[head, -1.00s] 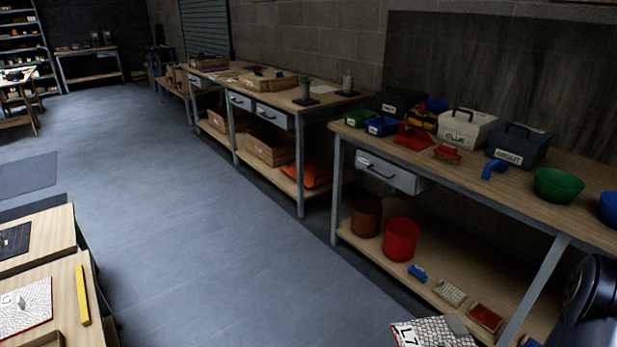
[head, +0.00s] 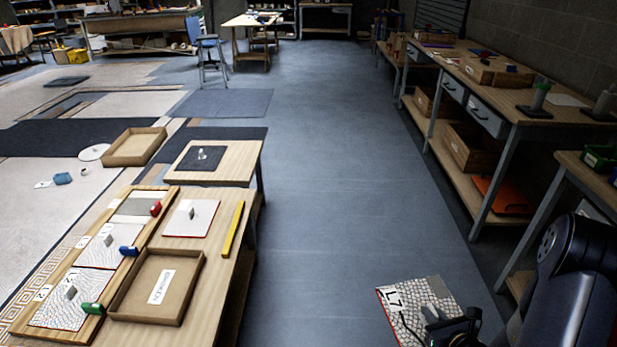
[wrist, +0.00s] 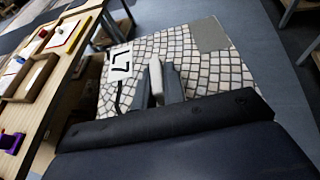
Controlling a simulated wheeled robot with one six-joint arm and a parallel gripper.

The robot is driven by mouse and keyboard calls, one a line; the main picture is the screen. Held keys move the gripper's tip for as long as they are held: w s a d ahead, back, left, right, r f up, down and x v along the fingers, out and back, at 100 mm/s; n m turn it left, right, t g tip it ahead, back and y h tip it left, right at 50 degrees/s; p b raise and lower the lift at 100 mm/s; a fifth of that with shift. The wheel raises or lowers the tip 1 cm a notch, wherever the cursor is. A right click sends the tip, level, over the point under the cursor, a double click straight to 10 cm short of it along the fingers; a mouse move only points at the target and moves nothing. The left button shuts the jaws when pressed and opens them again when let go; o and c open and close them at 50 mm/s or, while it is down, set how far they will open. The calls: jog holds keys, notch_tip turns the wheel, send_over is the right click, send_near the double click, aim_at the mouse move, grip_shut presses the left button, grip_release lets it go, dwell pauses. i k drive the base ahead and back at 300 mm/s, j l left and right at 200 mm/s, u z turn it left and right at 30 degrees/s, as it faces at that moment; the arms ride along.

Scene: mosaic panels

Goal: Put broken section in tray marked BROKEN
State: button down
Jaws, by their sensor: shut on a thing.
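A mosaic section marked L7 (head: 410,306), with pale stones and a plain grey patch at one corner, hangs at the lower right of the head view. It fills the upper middle of the wrist view (wrist: 200,62). My gripper (wrist: 158,84) is shut on the section's pale upright grip and holds it above the floor, right of the bench. In the head view my gripper (head: 448,328) partly covers the section. A brown tray (head: 184,292) with an upside-down white label that seems to read BROKEN sits on the bench at left. It looks empty apart from the label.
The wooden bench (head: 200,333) also holds a yellow bar (head: 232,229), a white red-edged panel (head: 190,218) and a long frame with several panels. Grey floor (head: 340,200) is open between this bench and the workbenches (head: 540,125) along the right wall.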

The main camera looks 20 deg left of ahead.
aim_at(161, 287)
jog(key=i+u, duration=0.25)
jog(key=i, duration=0.4)
jog(key=i+u, duration=0.3)
jog(key=i, duration=0.35)
jog(key=i+u, duration=0.75)
jog(key=i+l+u, duration=0.2)
jog(key=u, duration=0.15)
jog(key=i+u, duration=0.15)
jog(key=u, duration=0.35)
jog(key=i+u, duration=0.1)
jog(key=u, duration=0.35)
jog(key=i+l+u, duration=0.1)
jog(key=u, duration=0.4)
jog(key=i+l+u, duration=0.1)
jog(key=u, duration=0.3)
jog(key=i+l+u, duration=0.2)
jog(key=i+u, duration=0.2)
jog(key=k, duration=0.05)
